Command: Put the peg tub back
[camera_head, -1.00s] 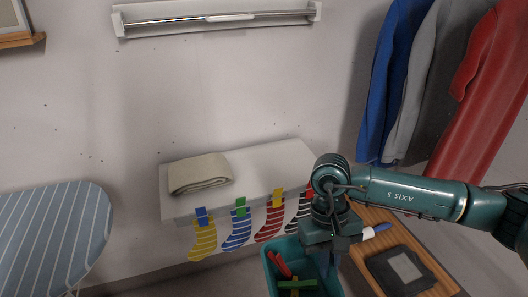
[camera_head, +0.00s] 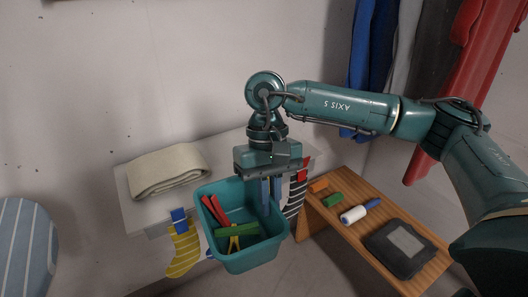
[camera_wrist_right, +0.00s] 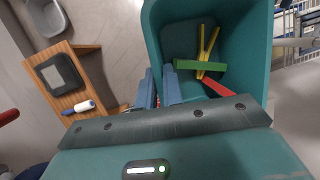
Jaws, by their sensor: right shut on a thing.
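The peg tub (camera_head: 253,258) is a teal open bin holding red, green and yellow pegs. It is in the middle of the head view, in front of the white shelf, and hides part of the hanging socks. My right gripper (camera_head: 271,192) is shut on the tub's right wall, its blue fingers pointing down over the rim. The wrist view shows the fingers (camera_wrist_right: 159,87) on either side of the wall of the tub (camera_wrist_right: 255,70). The tub looks held up, roughly level. My left gripper is not in view.
The white shelf (camera_head: 133,212) carries a folded beige cloth (camera_head: 167,170). A wooden bench (camera_head: 322,226) at right holds orange and green pegs, a lint roller (camera_head: 355,214) and a dark flat device (camera_head: 402,248). Coats hang at upper right; a striped ironing board (camera_head: 25,255) stands at left.

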